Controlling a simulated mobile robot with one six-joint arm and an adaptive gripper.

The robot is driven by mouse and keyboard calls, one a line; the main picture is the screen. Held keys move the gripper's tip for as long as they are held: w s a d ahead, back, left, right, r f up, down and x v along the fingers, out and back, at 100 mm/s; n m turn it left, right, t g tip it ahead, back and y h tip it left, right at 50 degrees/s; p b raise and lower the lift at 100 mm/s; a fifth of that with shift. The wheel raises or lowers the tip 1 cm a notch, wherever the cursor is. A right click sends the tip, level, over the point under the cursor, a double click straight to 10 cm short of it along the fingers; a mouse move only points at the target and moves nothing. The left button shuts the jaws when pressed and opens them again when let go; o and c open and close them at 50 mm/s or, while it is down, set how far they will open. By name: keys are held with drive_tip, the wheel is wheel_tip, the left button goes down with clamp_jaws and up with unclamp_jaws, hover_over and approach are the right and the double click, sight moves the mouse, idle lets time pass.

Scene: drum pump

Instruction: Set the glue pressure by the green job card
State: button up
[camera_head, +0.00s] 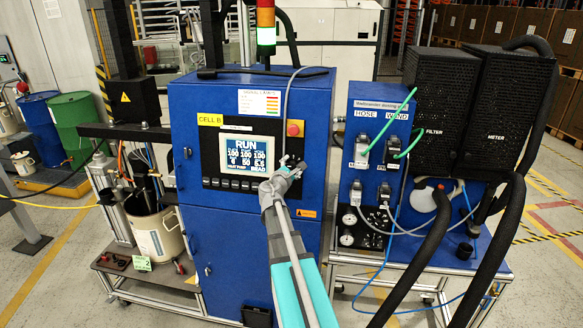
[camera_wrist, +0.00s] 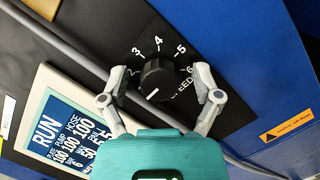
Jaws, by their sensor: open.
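In the wrist view a black knob (camera_wrist: 157,80) sits on a dark panel with white numerals 3 to 6 and a partly covered label ending in "EED". Its white pointer line faces the lower left. My gripper (camera_wrist: 161,76) is open, one finger on each side of the knob; contact cannot be told. In the head view my gripper (camera_head: 291,166) is at the blue cabinet's control strip and hides the knob. The screen (camera_head: 243,153) reads RUN with rows of numbers.
A red button (camera_head: 294,128) sits above my gripper. Right of the cabinet (camera_head: 240,240) stand a HOSE/WAND panel (camera_head: 362,104), round gauges (camera_head: 348,219) and thick black hoses (camera_head: 497,255). A pail (camera_head: 157,236) stands on the left cart. Orange warning label (camera_wrist: 287,127) is right of the knob.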

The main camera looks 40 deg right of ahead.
drive_tip(key=c, duration=1)
drive_tip(key=shift+a, duration=0.3)
clamp_jaws()
drive_tip(key=shift+d, duration=0.3)
drive_tip(key=shift+m, duration=0.4)
drive_tip(key=shift+r+m, duration=0.1)
drive_tip(key=shift+m, duration=0.2)
